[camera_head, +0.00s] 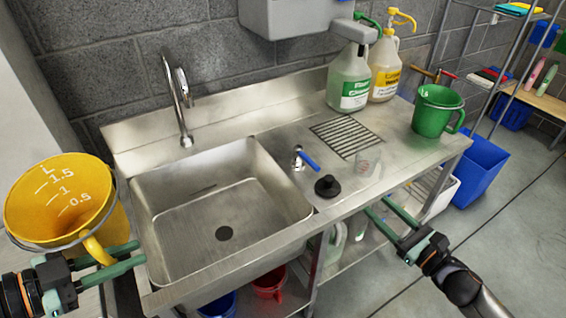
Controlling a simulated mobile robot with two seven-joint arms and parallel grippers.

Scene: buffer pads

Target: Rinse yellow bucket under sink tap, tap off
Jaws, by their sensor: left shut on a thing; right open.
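The yellow bucket (38,215), marked inside with a litre scale, is at the far left, beside the sink's left edge. My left gripper (140,254) is shut on its handle, with the bucket's open mouth facing up. No water shows in the visible part of its inside. The steel sink (212,205) is empty, with a dark drain in its floor. The curved tap (180,92) stands behind the basin, and no water runs from its spout. A blue lever (308,160) stands on the counter right of the basin. My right gripper (376,205) is open and empty at the counter's front edge.
A green jug (436,110) and two pump bottles, green-labelled (349,80) and yellow-labelled (385,65), stand farther back. A blue bin (480,170) is on the floor at right.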

